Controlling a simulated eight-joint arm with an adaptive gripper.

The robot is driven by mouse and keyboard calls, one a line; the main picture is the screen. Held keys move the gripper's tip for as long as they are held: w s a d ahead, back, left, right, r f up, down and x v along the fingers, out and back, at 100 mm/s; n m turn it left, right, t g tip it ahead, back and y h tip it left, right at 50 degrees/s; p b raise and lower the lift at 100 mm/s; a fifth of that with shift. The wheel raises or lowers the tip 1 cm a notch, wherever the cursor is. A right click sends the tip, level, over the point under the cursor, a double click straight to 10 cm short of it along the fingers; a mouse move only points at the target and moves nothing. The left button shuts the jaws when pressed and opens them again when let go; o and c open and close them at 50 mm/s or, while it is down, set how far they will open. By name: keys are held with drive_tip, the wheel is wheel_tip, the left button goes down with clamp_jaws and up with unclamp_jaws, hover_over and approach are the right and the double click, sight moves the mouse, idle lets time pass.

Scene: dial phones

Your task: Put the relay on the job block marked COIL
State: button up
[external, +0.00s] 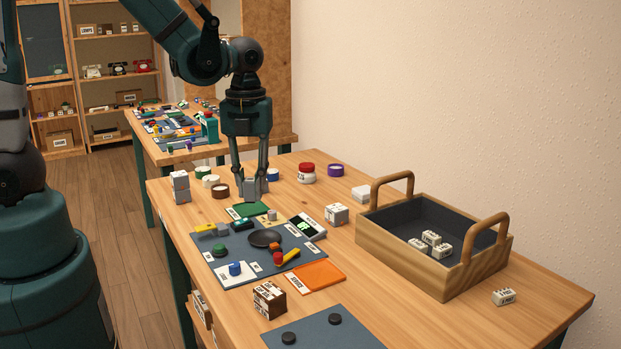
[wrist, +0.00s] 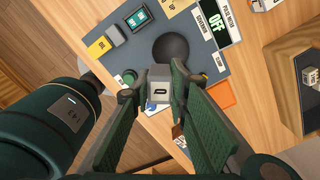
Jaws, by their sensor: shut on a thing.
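My gripper (external: 252,188) is shut on a small grey block, probably the relay, held above the far end of the table. In the wrist view the block (wrist: 159,88) shows a dark mark on its face, between my two fingers. Its underside is hidden. A pale grey block with dark lettering (external: 336,214) stands right of the blue-grey mat. A brown-and-white lettered block (external: 269,299) stands at the mat's near side. I cannot read COIL on any block.
The blue-grey mat (external: 218,250) carries a dark round dish (external: 264,238), a meter (external: 307,226) and small coloured parts. An orange pad (external: 319,275) lies beside it. A wooden handled crate (external: 414,272) holds several white blocks at right. Jars and round tins stand behind.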

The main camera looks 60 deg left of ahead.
drive_tip(key=s+d+r+m, duration=0.1)
drive_tip(key=s+d+m, duration=0.15)
drive_tip(key=d, duration=0.95)
drive_tip(key=r+m+p, duration=0.2)
drive_tip(key=m, duration=0.2)
hover_over(269, 291)
drive_tip(key=shift+f, duration=0.15)
drive_tip(key=shift+f, duration=0.1)
drive_tip(key=shift+f+b, duration=0.7)
drive_tip(key=shift+f, duration=2.1)
drive_tip(key=shift+f, duration=0.1)
drive_tip(key=shift+f+b, duration=0.4)
drive_tip(key=shift+f, duration=1.6)
drive_tip(key=shift+f, duration=0.2)
